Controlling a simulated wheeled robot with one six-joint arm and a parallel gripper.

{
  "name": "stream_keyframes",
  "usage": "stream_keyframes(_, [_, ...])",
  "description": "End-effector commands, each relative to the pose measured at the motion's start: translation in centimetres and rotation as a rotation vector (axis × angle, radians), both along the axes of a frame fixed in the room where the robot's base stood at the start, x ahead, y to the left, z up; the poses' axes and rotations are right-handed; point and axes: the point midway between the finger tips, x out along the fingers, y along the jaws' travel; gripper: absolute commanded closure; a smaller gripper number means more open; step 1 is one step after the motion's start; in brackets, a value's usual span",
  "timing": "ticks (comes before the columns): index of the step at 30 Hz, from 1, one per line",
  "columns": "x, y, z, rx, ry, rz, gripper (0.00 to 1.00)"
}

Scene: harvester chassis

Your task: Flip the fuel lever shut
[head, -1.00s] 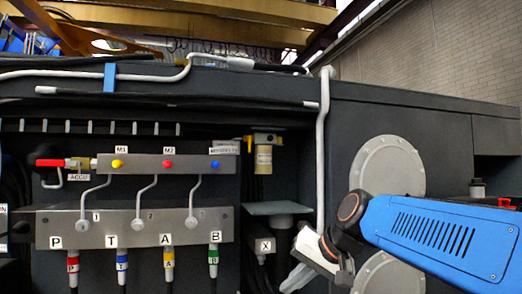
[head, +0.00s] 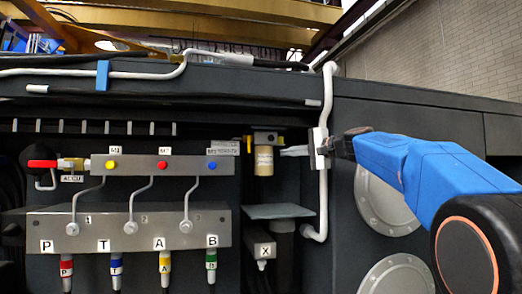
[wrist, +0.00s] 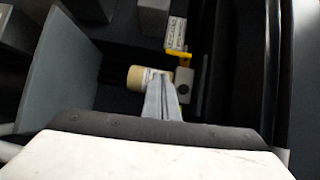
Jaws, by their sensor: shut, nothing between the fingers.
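A small yellow lever (head: 248,144), which I take for the fuel lever, hangs at the left of the valve block above a cream filter cylinder (head: 264,160). In the wrist view the lever (wrist: 180,54) is just beyond my fingertips, beside a label. My gripper (head: 284,151) is shut and empty, pointing left, to the right of the cylinder. In the wrist view the shut fingers (wrist: 158,78) overlap the cylinder (wrist: 140,78) and partly hide it. I cannot tell whether they touch it.
A white pipe (head: 324,180) runs vertically behind my wrist. A grey plate (head: 280,211) juts out below the cylinder. A manifold with a red-handled valve (head: 42,163) is at the left. Round covers (head: 385,205) are on the right panel.

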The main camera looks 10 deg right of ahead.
Motion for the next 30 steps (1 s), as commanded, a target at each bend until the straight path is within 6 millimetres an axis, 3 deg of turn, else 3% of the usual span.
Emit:
stream_keyframes(6, [1.2,-1.2,2.0,0.054,-0.027,-0.003,1.0])
stream_keyframes(17, [1.3,-1.2,2.1,0.057,-0.028,-0.002,1.0])
stream_keyframes(23, [2.5,-0.4,2.0,0.057,-0.026,-0.001,1.0])
stream_keyframes(30, [5.8,1.9,2.0,0.056,-0.027,0.001,1.0])
